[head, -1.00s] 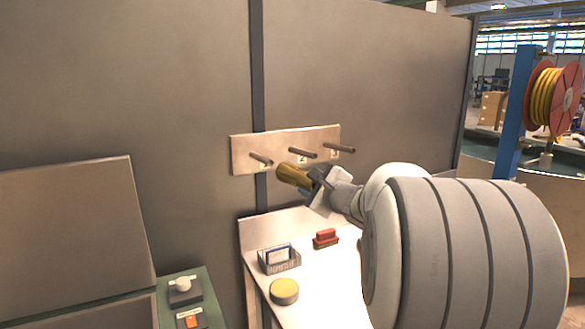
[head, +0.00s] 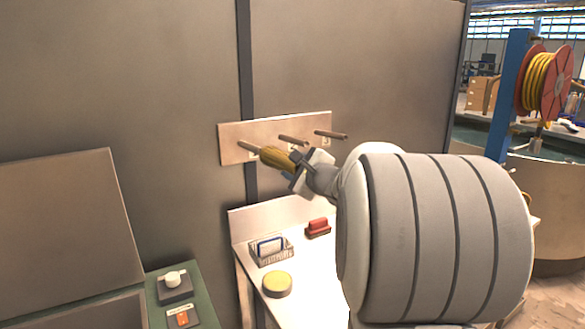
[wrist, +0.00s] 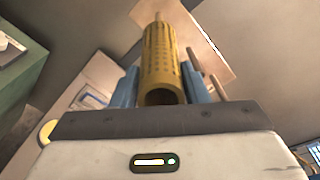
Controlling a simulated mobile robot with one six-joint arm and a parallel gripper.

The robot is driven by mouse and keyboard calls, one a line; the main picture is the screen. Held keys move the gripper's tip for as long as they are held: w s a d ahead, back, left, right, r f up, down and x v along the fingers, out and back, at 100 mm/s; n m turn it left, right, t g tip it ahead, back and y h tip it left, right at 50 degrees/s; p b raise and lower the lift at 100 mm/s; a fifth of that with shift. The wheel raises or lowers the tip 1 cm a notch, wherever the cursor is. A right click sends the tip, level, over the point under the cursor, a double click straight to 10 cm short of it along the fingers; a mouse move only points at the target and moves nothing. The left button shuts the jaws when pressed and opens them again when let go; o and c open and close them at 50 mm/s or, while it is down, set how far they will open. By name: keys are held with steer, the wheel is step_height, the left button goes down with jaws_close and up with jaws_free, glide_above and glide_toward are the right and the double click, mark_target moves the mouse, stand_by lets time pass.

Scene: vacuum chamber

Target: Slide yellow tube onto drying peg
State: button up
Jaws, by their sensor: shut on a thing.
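The yellow tube (head: 277,158) is held by my gripper (head: 294,166), its far end at the leftmost peg (head: 250,147) of the wall board (head: 230,146). In the wrist view the tube (wrist: 162,65) lies between the blue fingers of my gripper (wrist: 160,85), its near opening dark. The peg (wrist: 158,17) shows beyond the tube's far end, nearly in line with it. I cannot tell whether the tube is around the peg's tip or just short of it. Two other pegs, the middle one (head: 292,140) and the right one (head: 330,134), are bare.
Below the board, a white bench (head: 258,222) holds a wire basket (head: 270,252), a round yellow-topped pot (head: 277,286) and a red brush (head: 318,228). A green control stand (head: 205,312) is at lower left. The wall panel (head: 350,70) stands close behind the board.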

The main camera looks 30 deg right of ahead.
steer(key=shift+s+d+f+b, duration=0.1)
steer(key=shift+s+f+b, duration=0.05)
steer(key=shift+b, duration=0.3)
steer(key=w, duration=0.1)
steer(key=w+b, duration=0.1)
steer(key=w, duration=0.1)
steer(key=shift+f, duration=0.2)
steer(key=shift+w+b, duration=0.6)
steer(key=shift+w, duration=0.7)
steer(key=shift+b, duration=1.1)
steer(key=shift+w+a, duration=0.1)
steer(key=shift+a, duration=0.1)
steer(key=shift+w+f+b, duration=0.15)
steer(key=shift+w+b, duration=0.15)
steer(key=shift+w, duration=0.9)
steer(key=shift+w+f+b, duration=0.15)
steer(key=shift+w+b, duration=0.1)
steer(key=shift+w, duration=0.95)
